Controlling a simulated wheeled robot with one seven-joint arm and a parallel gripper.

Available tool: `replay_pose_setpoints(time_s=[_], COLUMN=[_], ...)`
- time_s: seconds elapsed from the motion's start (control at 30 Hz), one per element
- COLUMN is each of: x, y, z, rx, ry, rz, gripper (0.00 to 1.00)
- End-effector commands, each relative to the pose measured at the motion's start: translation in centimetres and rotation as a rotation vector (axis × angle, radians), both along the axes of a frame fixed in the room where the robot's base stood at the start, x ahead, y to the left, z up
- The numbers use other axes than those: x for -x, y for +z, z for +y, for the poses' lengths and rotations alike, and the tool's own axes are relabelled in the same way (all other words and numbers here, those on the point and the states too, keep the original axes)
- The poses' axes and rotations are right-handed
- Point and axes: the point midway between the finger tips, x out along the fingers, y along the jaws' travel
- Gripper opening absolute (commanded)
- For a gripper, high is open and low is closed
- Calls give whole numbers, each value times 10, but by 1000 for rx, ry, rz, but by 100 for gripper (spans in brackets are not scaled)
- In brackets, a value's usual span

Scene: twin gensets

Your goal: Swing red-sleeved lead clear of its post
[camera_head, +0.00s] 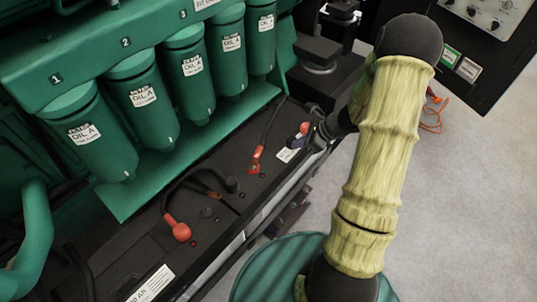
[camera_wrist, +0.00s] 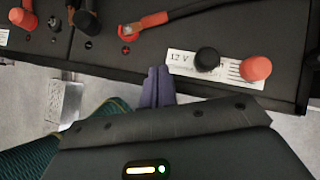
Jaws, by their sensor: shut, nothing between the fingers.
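The red-sleeved lead (camera_head: 257,156) lies on the dark battery top, its black cable running up and back. In the wrist view the sleeve (camera_wrist: 146,24) points left and ends in a lug (camera_wrist: 127,32). A small red-ringed spot (camera_wrist: 126,50) shows just below the lug; I cannot tell whether the lug sits around a post. My gripper (camera_wrist: 158,78) is shut and empty, its fingertips below the sleeve in the picture and apart from it, beside the 12 V label. In the head view my gripper (camera_head: 318,134) is at the battery's right edge, partly hidden by my arm.
A black cap (camera_wrist: 207,59) and a red cap (camera_wrist: 256,68) stand on the label, right of my fingers. Another red-capped lead (camera_head: 180,230) is on the nearer battery. Green oil filters (camera_head: 190,65) overhang the left side. Open floor (camera_head: 465,190) lies right.

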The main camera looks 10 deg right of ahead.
Motion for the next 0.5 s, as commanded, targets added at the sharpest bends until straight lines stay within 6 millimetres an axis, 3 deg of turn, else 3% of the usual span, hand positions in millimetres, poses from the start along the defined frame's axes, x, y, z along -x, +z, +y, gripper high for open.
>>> replay_pose_setpoints(time_s=[0.27,0.5], x=[0,-6], y=[0,-17], z=[1,13], rx=[3,3], ry=[5,8], rz=[0,2], gripper=[0,0])
